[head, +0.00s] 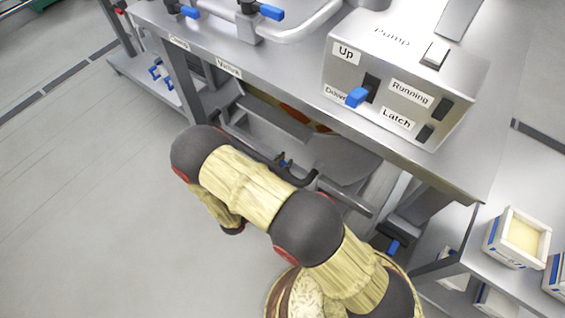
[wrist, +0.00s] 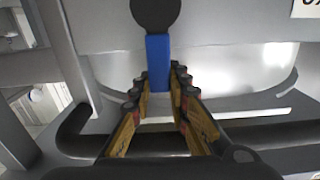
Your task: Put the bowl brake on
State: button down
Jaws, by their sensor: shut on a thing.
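A lever with a blue grip (wrist: 158,55) hangs from a dark round pivot in front of the bright metal bowl (wrist: 225,70) in the wrist view. I take it for the bowl brake; no label on it can be read. My gripper (wrist: 160,82) is shut on the lower end of the blue grip, with one finger on each side. In the head view my arm reaches under the bench. A small bit of blue (head: 283,163) shows there near my wrist, and the gripper itself is mostly hidden.
A steel bench (head: 300,100) with a pump box (head: 395,80) and blue-handled valves stands above my arm. A dark bar (wrist: 75,130) runs close by my gripper. Small crates (head: 518,238) sit on a shelf at the right. The floor at left is clear.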

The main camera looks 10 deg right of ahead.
jog(key=shift+s+d+f+m+b, duration=0.2)
jog(key=shift+s+d+m, duration=0.25)
jog(key=shift+m, duration=0.5)
jog(key=shift+s+d+f+m+b, duration=0.15)
jog(key=shift+s+d+m, duration=0.35)
jog(key=shift+m, duration=0.5)
jog(key=shift+s+d+f+m+b, duration=0.1)
jog(key=shift+s+d+f+m, duration=0.25)
jog(key=shift+m, duration=0.6)
jog(key=shift+s+d+r, duration=0.1)
jog(key=shift+s+d, duration=0.05)
jog(key=c, duration=1.8)
grip_release()
jog(key=shift+o, duration=0.6)
jog(key=v, duration=1.2)
